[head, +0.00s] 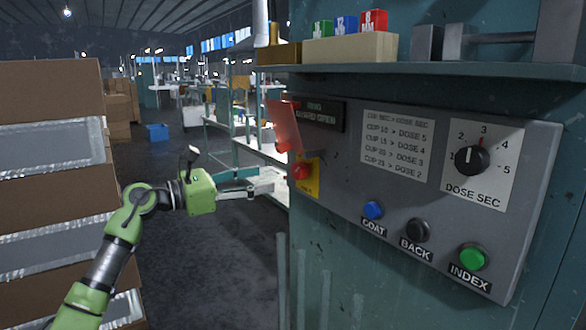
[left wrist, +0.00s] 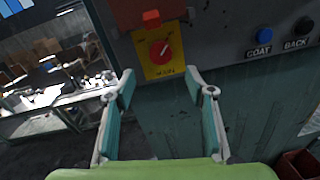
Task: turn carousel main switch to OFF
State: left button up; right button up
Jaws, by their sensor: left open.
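The main switch is a red rotary knob (head: 300,170) on a yellow plate (head: 311,184) at the left end of the grey control panel. In the left wrist view the knob (left wrist: 161,52) sits beyond my fingertips, with a pale mark on its face; the setting is too small to read. My left gripper (head: 268,187) is open and empty, just left of the plate in the head view. In the left wrist view its fingers (left wrist: 160,86) are spread below the knob, apart from it. My right gripper is not in view.
A red flap (head: 283,126) hangs just above the switch. The panel (head: 340,195) also bears blue COAT (head: 373,210), black BACK (head: 417,230) and green INDEX (head: 473,257) buttons and a dose dial (head: 471,160). Stacked boxes (head: 50,93) stand at left; open floor lies between.

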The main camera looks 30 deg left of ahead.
aim_at(295, 172)
pick_arm(q)
jog(key=p+x, duration=0.3)
jog(key=x, duration=0.6)
jog(key=shift+w+d+r+p, duration=0.1)
jog(key=shift+w+d+p, duration=0.05)
jog(key=shift+w+p, duration=0.15)
jog(key=shift+w+d, duration=0.15)
jog(key=shift+w, duration=0.2)
jog(key=c, duration=1.1)
